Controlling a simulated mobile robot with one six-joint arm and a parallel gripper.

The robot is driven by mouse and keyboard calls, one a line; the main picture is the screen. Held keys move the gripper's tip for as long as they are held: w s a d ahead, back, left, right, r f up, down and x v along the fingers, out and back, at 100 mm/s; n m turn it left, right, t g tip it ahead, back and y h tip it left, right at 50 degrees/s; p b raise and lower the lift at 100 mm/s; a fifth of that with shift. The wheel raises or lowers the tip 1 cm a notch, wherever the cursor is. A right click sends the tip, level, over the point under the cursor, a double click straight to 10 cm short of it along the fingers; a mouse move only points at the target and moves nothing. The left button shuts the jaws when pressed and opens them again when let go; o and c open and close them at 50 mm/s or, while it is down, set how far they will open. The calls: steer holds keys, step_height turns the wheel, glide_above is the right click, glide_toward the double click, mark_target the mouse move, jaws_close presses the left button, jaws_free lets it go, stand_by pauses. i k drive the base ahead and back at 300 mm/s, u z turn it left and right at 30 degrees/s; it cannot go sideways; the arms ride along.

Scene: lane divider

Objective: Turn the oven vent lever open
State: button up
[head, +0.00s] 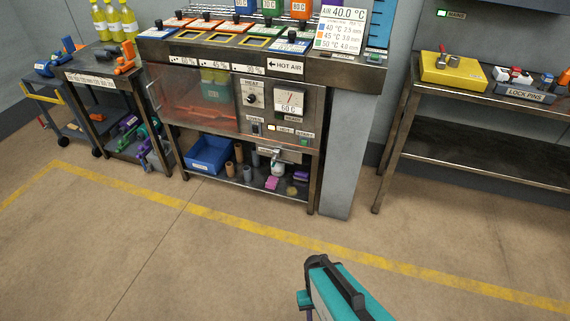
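The oven (197,103) is built into the metal bench at the back, left of centre. Its clear front shows an orange glow and a greenish object inside. Its control panel, on the right side of its front, has a black heat dial (251,98), a gauge reading about 60 C (289,104), and small switches below. A green button (304,142) is at the panel's lower right. The labels are too small to read surely, and I cannot pick out the vent lever. A teal and black part of my arm shows at the bottom, well short of the oven. My gripper's fingertips are not visible.
A shelf below the oven holds a blue bin (209,155) and several small items. A cart (68,113) and side table (104,77) stand left. A bench (482,115) with a yellow box (452,70) stands right. The floor in front is clear, crossed by a yellow line.

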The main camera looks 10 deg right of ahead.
mark_target(274, 159)
steer(key=u, duration=0.1)
steer(key=i, duration=0.95)
steer(key=u, duration=0.1)
steer(key=k, duration=0.75)
steer(key=u, duration=0.55)
steer(key=k, duration=0.65)
steer(key=u, duration=0.5)
steer(key=i, duration=0.95)
